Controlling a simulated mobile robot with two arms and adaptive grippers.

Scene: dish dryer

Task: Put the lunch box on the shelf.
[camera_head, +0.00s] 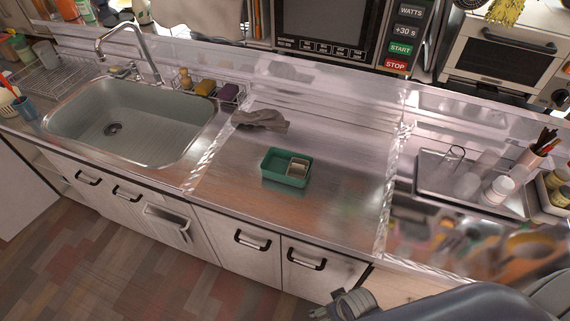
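The lunch box is a small open green box (271,172) on the steel counter right of the sink, with a small beige piece inside its right part. My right gripper (330,308) shows at the bottom edge, in front of the cabinets and well apart from the box; its fingers are too small and cut off to tell open from shut. My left gripper is not in view. A raised ledge (300,75) runs along the back with the microwave above it; I cannot tell which surface is the shelf.
A metal tray (460,183) with glassware and a utensil cup (532,160) stand at right.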

